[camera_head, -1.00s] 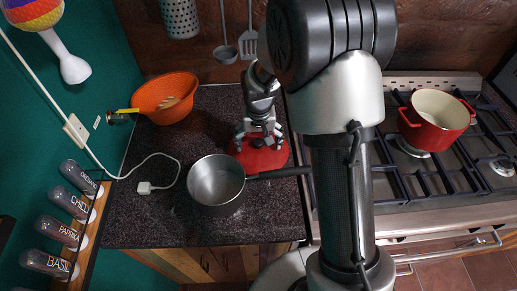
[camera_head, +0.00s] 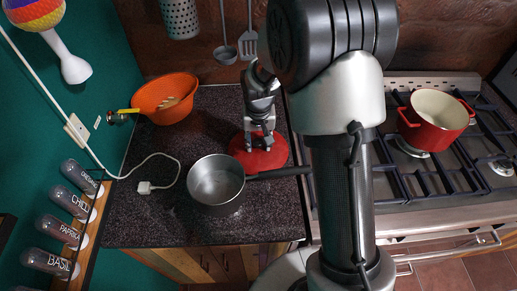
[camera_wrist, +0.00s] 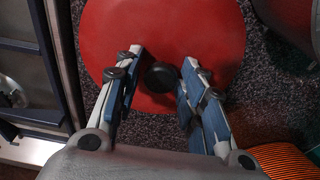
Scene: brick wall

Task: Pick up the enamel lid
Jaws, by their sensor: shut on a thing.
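The enamel lid (camera_head: 267,159) is red and round and lies on the dark speckled counter, behind the saucepan. In the wrist view the lid (camera_wrist: 210,30) fills the top middle, with its black knob (camera_wrist: 161,75) between my fingers. My gripper (camera_head: 260,146) points down over the lid, its fingers drawn in around the knob. It also shows in the wrist view (camera_wrist: 160,80). The exact finger contact is hard to see. The lid looks flat on the counter.
A grey saucepan (camera_head: 216,181) stands just in front, its handle reaching right past the lid. An orange colander (camera_head: 183,88) sits at the back left. The stove carries a red pot (camera_head: 433,121) at right. A white cable (camera_head: 147,187) lies on the left counter.

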